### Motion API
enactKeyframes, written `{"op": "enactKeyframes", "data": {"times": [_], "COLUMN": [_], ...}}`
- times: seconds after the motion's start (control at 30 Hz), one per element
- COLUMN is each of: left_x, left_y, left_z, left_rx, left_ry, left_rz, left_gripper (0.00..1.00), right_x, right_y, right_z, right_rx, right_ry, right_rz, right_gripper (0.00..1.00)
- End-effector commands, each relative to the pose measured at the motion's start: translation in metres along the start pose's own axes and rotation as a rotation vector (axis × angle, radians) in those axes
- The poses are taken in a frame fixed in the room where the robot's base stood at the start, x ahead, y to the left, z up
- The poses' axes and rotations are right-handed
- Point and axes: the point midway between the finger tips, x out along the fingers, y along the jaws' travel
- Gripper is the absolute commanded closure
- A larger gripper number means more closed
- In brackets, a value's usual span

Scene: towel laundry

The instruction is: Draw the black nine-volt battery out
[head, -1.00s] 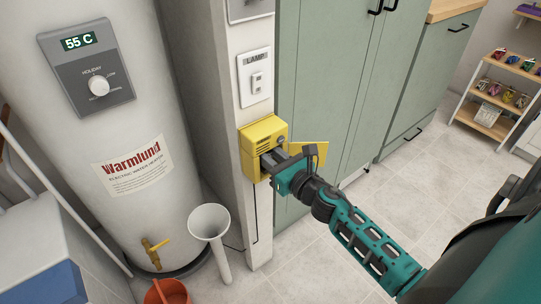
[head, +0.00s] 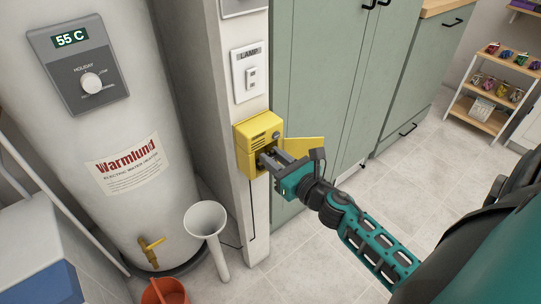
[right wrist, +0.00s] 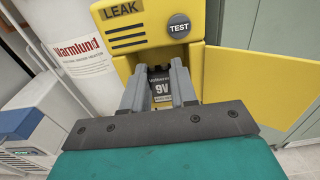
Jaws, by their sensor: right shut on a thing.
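The yellow leak alarm box (head: 258,133) is fixed low on the white wall post, its yellow door (head: 306,149) swung open to the right. In the right wrist view the box (right wrist: 150,24) has a LEAK label and a grey TEST button. My right gripper (head: 264,158) is at the open compartment, its fingers (right wrist: 160,82) shut on the black battery (right wrist: 161,91), marked 9V. The battery's far end is at the compartment opening; I cannot tell how much of it is still inside. My left gripper is not in view.
The water heater (head: 165,205) stands left of the post, with a white funnel-topped pipe (head: 207,220) and an orange bucket (head: 168,292) below. A lamp switch (head: 250,75) is above the box. Green cabinets (head: 325,85) stand to the right. The tiled floor (head: 300,255) is open.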

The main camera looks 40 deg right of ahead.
Motion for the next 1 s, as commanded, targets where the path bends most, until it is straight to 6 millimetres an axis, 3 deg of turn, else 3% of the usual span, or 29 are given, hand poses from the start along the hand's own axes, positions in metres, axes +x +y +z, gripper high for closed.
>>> {"op": "enactKeyframes", "data": {"times": [1.0], "left_x": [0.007], "left_y": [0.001], "left_z": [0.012], "left_rx": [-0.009], "left_ry": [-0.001], "left_rz": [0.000], "left_gripper": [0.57], "right_x": [-0.051], "right_y": [0.000], "right_z": [-0.003], "right_rx": [0.000], "right_ry": [0.000], "right_rz": [0.001], "right_gripper": [1.00]}}
